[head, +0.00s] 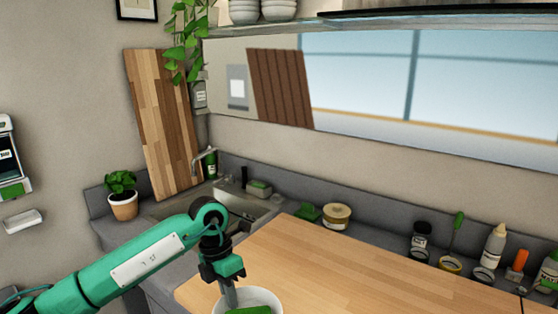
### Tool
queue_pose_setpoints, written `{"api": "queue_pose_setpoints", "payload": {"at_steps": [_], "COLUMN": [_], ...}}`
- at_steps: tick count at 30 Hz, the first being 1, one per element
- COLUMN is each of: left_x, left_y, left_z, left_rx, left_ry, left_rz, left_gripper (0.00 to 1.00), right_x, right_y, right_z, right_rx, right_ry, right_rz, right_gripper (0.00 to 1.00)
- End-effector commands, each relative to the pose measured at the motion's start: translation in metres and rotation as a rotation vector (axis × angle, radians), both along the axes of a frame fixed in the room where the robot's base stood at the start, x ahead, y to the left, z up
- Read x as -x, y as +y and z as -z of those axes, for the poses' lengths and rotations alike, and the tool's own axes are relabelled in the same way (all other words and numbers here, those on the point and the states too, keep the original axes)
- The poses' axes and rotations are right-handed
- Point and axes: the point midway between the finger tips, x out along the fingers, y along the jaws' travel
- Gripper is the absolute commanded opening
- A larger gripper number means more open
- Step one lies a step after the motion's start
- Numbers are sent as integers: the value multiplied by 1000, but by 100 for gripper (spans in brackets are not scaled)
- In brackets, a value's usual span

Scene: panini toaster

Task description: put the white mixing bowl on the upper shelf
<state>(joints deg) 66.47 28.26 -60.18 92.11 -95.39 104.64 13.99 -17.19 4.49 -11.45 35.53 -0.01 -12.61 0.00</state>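The white mixing bowl (268,294) is at the bottom edge of the head view, by the front left of the wooden worktop, and is partly cut off. My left gripper (230,297) points down at the bowl's left rim. Its fingers look close together there, but I cannot tell whether they are closed on the rim. A green thing (262,311) shows in or in front of the bowl, cut off by the frame. The upper shelf (370,23) runs along the top of the view, with stacked white bowls (243,12) at its left end. My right gripper is not in view.
The wooden worktop (330,270) is clear behind the bowl. Jars and bottles (494,245) line the back ledge at right. A sink (225,200), tall cutting board (160,125) and potted plant (123,205) are at left. A hanging plant (185,45) is beside the shelf's left end.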

Motion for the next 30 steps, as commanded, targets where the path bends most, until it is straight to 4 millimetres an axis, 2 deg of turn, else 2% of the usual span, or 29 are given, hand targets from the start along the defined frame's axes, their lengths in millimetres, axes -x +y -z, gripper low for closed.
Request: {"api": "queue_pose_setpoints", "payload": {"at_steps": [17, 30], "left_x": [52, 99], "left_y": [46, 82], "left_z": [45, 74], "left_rx": [-1, 0], "left_ry": [1, 1], "left_rz": [1018, 1825], "left_gripper": [0, 0], "right_x": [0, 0], "right_y": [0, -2], "right_z": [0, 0], "right_rx": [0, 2], "right_ry": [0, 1], "right_rz": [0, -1], "right_gripper": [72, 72]}}
